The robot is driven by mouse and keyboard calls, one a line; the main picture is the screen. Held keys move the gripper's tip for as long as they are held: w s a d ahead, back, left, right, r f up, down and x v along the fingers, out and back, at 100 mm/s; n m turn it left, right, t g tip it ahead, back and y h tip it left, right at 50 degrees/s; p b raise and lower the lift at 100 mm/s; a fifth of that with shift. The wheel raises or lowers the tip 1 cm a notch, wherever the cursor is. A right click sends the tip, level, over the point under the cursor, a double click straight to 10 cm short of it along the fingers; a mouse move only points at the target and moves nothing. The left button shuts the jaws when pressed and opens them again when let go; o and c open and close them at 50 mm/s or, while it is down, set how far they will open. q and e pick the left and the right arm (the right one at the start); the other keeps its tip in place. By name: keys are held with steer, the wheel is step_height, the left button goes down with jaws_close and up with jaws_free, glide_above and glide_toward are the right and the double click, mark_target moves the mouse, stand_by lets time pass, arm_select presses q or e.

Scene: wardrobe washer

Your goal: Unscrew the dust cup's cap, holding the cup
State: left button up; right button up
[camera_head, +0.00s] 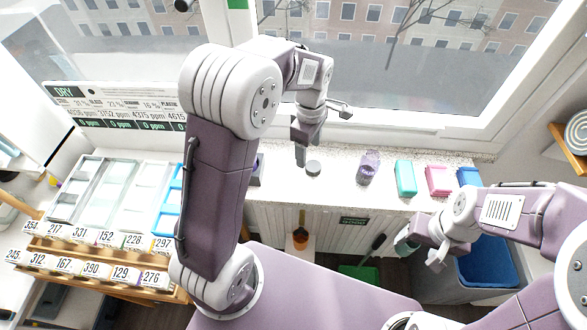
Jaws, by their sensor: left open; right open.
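A translucent purple cup (368,168), which looks like the dust cup, stands on the speckled counter below the window. Whether its cap is on is too small to tell. A small round grey disc-like thing (313,167) sits on the counter to its left; I cannot tell if it is a cap. My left gripper (301,154) is open and points down just left of and above this disc, apart from the purple cup. My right gripper (420,250) is open and empty, low in front of the counter at the right. My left arm hides part of the counter.
Teal (405,178), pink (437,181) and blue (468,177) containers line the counter's right part. A blue-lined bin (489,268) stands below at the right. Numbered trays (115,200) fill the left. The counter between the disc and the purple cup is clear.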

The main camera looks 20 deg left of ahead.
arm_select(q)
steer(key=s+a+f+m, duration=0.1)
steer(key=s+f+m, duration=0.1)
steer(key=s+m, duration=0.5)
steer(key=s+a+f+m+t, duration=0.1)
steer(key=s+a+f+m, duration=0.1)
steer(key=s+m, duration=0.5)
steer(key=shift+s+a+f+m, duration=0.15)
steer(key=shift+s+f+m, duration=0.25)
steer(key=shift+m, duration=0.7)
